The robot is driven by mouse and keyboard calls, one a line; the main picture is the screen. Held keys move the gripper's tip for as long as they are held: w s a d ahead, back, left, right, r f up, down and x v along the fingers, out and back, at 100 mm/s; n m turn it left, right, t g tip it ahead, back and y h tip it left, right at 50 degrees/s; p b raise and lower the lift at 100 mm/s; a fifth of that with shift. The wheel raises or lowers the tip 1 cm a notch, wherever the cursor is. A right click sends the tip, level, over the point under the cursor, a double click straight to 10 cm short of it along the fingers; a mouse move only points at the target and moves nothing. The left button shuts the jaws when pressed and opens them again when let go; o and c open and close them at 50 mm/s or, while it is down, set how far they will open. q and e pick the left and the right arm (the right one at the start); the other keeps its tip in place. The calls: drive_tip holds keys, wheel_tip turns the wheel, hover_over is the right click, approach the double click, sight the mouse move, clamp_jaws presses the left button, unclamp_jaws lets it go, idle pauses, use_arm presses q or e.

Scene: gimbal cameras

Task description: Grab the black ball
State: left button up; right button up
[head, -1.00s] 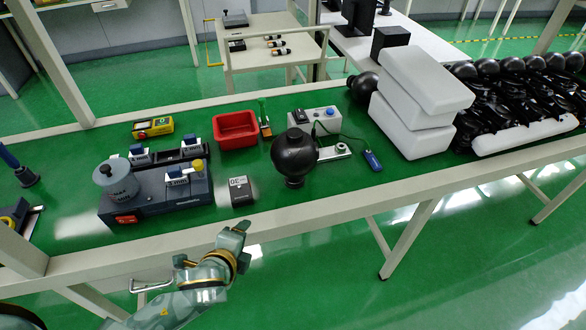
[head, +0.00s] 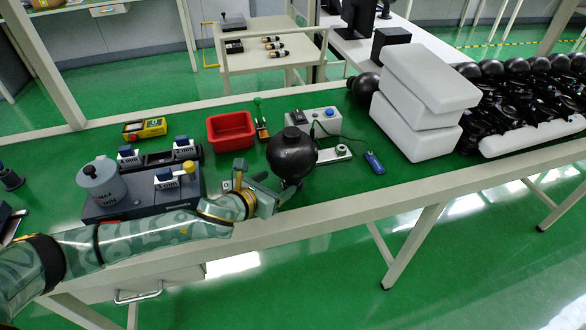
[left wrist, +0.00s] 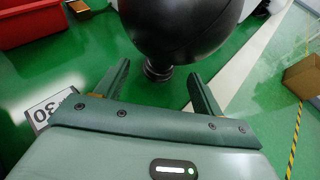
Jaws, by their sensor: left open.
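The black ball (head: 291,153) stands on a narrow neck and round foot near the front edge of the green bench. It also shows large at the top of the left wrist view (left wrist: 180,25), with its neck between and beyond the two fingers. My left gripper (head: 270,190) is open at the ball's front left, low by its neck. In the left wrist view the open fingers (left wrist: 160,88) point toward the neck, with nothing held between them. The right gripper is not in view.
A grey device (head: 140,193) sits left under my left arm. A red bin (head: 231,130), a white box with a blue knob (head: 314,123) and a blue USB-like stick (head: 374,162) lie around the ball. White foam blocks (head: 415,128) are stacked right.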

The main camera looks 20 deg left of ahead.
use_arm(q)
drive_tip(key=shift+x, duration=0.75)
drive_tip(key=b+x, duration=0.2)
drive_tip(key=x, duration=0.1)
drive_tip(key=b+x, duration=0.1)
drive_tip(key=x, duration=0.1)
drive_tip(key=shift+s+d, duration=0.15)
drive_tip(key=shift+d, duration=0.1)
drive_tip(key=shift+r, duration=0.15)
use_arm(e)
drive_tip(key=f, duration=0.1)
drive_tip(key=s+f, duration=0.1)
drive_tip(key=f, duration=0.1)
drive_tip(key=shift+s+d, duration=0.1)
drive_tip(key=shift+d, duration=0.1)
use_arm(q)
drive_tip(key=c, duration=1.4)
drive_tip(key=shift+r, duration=0.1)
